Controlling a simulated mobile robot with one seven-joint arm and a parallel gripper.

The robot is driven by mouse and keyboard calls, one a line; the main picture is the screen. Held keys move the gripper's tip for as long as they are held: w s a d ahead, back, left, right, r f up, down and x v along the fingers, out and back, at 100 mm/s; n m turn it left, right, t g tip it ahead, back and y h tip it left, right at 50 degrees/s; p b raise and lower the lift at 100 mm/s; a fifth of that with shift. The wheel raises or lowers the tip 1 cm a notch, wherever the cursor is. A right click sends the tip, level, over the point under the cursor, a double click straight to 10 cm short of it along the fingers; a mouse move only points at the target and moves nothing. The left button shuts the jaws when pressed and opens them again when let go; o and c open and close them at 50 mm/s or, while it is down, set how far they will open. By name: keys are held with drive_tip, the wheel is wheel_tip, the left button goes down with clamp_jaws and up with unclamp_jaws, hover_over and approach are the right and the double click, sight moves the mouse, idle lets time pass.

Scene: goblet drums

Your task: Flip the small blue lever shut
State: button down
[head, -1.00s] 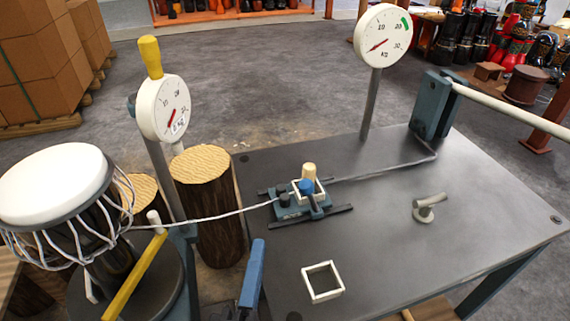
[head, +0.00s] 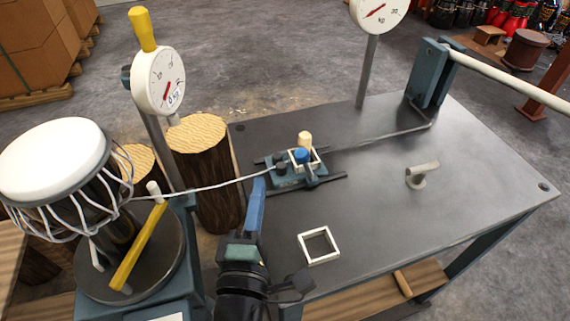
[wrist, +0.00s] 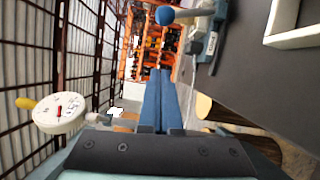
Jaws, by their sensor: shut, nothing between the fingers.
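The small blue lever (head: 302,156) is a round blue knob on a low blue-grey clamp (head: 285,182) on the dark table. A cream knob (head: 305,139) stands just behind it. In the wrist view the blue knob (wrist: 165,15) shows at the top, on a pale rod. A white cord runs from the drum (head: 52,158) to the clamp. My gripper (head: 259,184) has blue fingers, pressed together and empty, just left of and in front of the clamp, apart from the lever. Its fingers also show in the wrist view (wrist: 160,74), pointing away.
A white square frame (head: 319,259) lies near the table's front edge. A grey peg (head: 420,175) stands to the right. The left dial gauge (head: 158,80) and a yellow bar (head: 138,246) stand near the drum. The table (head: 385,225) is clear around the frame.

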sight(307, 166)
drive_tip(key=w, duration=0.4)
drive_tip(key=shift+w+d+r, duration=0.2)
drive_tip(key=shift+w+d, duration=0.05)
drive_tip(key=shift+w, duration=0.1)
drive_tip(key=shift+d+r+p, duration=0.2)
drive_tip(key=shift+d+p, duration=0.75)
drive_tip(key=shift+d, duration=0.25)
drive_tip(key=shift+w+d+f+p, duration=0.1)
drive_tip(key=shift+d+p, duration=0.2)
drive_tip(key=shift+d, duration=0.4)
drive_tip(key=shift+p, duration=0.35)
drive_tip(key=shift+d+r+p, duration=0.1)
drive_tip(key=shift+r+p, duration=0.2)
drive_tip(key=shift+p, duration=0.05)
drive_tip(key=shift+d+m, duration=0.1)
drive_tip(key=shift+m, duration=0.2)
